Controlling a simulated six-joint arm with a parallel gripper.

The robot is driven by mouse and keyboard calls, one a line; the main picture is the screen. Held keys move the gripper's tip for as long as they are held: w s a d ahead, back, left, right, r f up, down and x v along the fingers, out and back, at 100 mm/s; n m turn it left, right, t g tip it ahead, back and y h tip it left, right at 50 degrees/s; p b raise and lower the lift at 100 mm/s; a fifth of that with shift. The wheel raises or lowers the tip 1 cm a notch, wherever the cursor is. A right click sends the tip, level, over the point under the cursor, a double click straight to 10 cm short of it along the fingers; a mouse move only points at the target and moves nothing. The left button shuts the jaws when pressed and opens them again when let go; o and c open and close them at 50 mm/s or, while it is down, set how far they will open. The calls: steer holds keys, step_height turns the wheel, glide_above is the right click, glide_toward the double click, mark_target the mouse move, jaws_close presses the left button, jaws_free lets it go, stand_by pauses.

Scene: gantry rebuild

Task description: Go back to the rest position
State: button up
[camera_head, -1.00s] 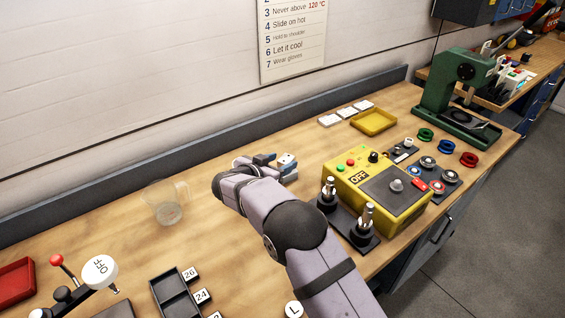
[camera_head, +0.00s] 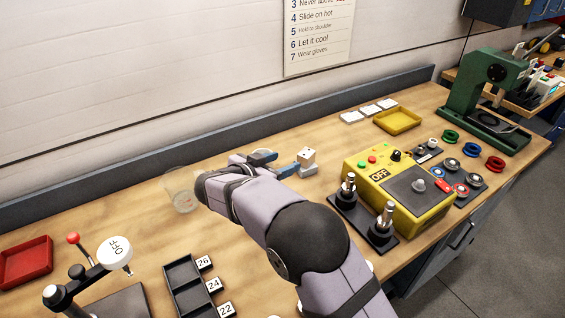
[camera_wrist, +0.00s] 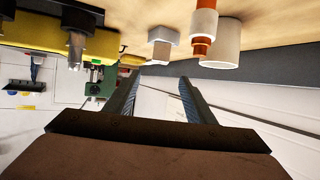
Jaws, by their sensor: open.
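My gripper (camera_head: 276,163) is open over the middle of the wooden bench, its two blue-grey fingers pointing right in the head view. In the wrist view my gripper (camera_wrist: 158,82) has its fingers spread with nothing between them. A small white block with a dark dot on top (camera_head: 307,157) stands on a grey base just beyond the fingertips; whether they touch it cannot be told. My forearm hides part of the bench.
A clear cup (camera_head: 181,190) stands close left of my wrist. A yellow control box (camera_head: 402,187) and black posts (camera_head: 383,226) stand to the right. A black tray (camera_head: 184,285) and a lever press (camera_head: 88,272) are at the front left. A yellow tray (camera_head: 398,119) lies behind.

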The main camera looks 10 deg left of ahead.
steer(key=w+d+r+t+y+p, duration=0.2)
steer(key=w+d+r+y, duration=0.2)
steer(key=w+d+r, duration=0.25)
steer(key=s+d+r+n+g+y, duration=0.1)
steer(key=s+d+n+g+y, duration=0.1)
steer(key=s+d+y, duration=0.15)
steer(key=s+d+f+g, duration=0.4)
steer(key=s+d, duration=0.3)
steer(key=s, duration=0.4)
steer(key=s+d+f+n+g+h, duration=0.1)
steer(key=s+d+f+g, duration=0.3)
steer(key=s+d+f, duration=0.3)
steer(key=s+d+f+n+g+h, duration=0.1)
steer(key=s+d+f+g, duration=0.3)
steer(key=s, duration=1.2)
steer(key=d+f, duration=0.1)
steer(key=d, duration=0.2)
steer(key=shift+f, duration=0.35)
